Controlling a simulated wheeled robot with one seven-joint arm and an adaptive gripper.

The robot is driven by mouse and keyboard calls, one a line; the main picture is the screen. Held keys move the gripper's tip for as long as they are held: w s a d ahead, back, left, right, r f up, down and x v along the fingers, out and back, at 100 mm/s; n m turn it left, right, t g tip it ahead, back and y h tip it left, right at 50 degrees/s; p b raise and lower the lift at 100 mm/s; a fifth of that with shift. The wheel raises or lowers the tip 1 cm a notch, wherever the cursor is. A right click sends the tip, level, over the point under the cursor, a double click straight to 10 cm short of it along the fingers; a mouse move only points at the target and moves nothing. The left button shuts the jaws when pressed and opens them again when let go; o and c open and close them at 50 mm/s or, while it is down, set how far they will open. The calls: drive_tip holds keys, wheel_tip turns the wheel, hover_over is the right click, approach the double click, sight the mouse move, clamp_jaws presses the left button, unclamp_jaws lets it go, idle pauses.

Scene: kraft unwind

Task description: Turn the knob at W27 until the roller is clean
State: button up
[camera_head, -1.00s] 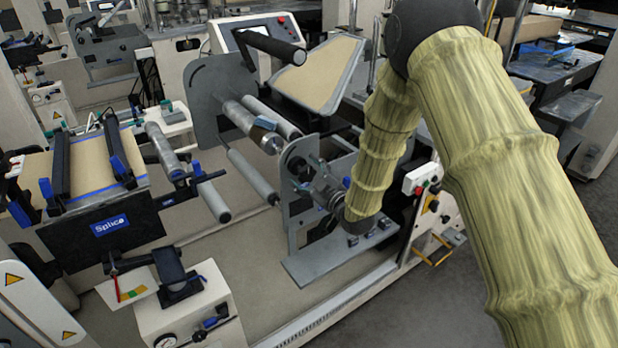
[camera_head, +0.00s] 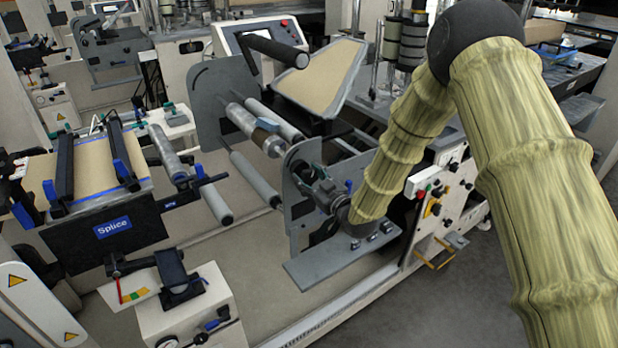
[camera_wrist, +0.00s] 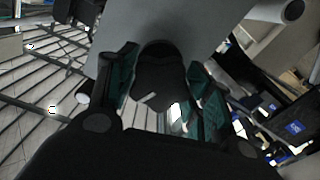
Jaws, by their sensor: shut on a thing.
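My gripper (camera_head: 308,174) is at the upright grey side plate (camera_head: 297,203) of the unwind stand. In the wrist view, its teal fingers (camera_wrist: 164,88) are shut on a dark round knob (camera_wrist: 158,72), one finger on each side. The knob is mostly hidden by my gripper in the head view. A metal roller (camera_head: 241,118) runs from the far plate toward this side plate, with a brownish patch near its near end. I cannot read a W27 label or tell whether the roller is clean.
A grey flat plate (camera_head: 318,268) lies below my wrist. A control box with red and green buttons (camera_head: 427,184) stands right of my forearm. A splice table (camera_head: 92,165) is at the left. Dark floor (camera_head: 440,300) is open at the front right.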

drive_tip(key=m, duration=0.5)
drive_tip(key=shift+m, duration=0.3)
drive_tip(key=m+b, duration=0.1)
drive_tip(key=m, duration=0.4)
drive_tip(key=o, duration=1)
drive_tip(key=shift+o, duration=0.2)
drive_tip(key=v, duration=0.7)
drive_tip(key=shift+b, duration=0.3)
